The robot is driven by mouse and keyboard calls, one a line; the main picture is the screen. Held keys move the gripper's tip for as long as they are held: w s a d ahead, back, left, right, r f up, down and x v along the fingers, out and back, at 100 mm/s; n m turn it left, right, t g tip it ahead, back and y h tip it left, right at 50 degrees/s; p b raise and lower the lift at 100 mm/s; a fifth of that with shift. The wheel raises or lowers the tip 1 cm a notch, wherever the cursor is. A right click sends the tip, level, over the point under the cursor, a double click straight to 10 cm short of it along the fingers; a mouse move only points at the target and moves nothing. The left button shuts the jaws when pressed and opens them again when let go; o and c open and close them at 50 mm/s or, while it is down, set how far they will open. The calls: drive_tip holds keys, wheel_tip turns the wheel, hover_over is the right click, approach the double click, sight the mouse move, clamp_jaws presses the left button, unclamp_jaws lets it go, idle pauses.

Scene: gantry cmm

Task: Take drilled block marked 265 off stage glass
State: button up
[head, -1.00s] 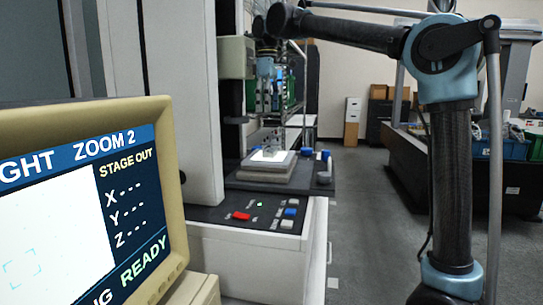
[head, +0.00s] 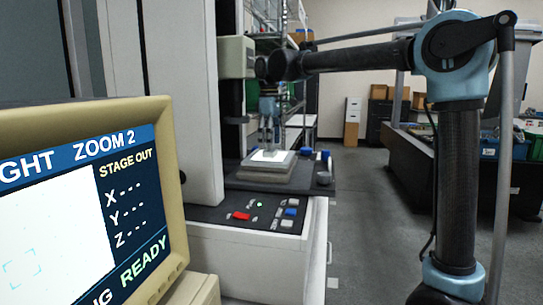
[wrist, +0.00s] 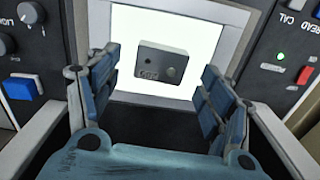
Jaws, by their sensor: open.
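The drilled block (wrist: 160,63) is a small grey block on the bright stage glass (wrist: 205,23) in the wrist view. In the head view the lit glass (head: 262,157) shows on the stage, but I cannot make out the block behind my fingers. My gripper (wrist: 158,70) is open and empty, with one finger to the left and one to the right of the block, apparently short of it. In the head view my gripper (head: 269,140) hangs just above the glass.
A control panel (head: 265,212) with a red button and several others lies in front of the stage. The machine's white column (head: 180,100) stands to the left. A monitor (head: 100,200) reading "STAGE OUT" and "READY" fills the near left. Open floor lies right of the machine.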

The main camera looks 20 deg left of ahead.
drive_tip(key=shift+f, duration=1.35)
drive_tip(key=shift+c, duration=0.3)
drive_tip(key=c, duration=1.1)
drive_tip(key=shift+r, duration=0.15)
drive_tip(key=shift+c, duration=0.2)
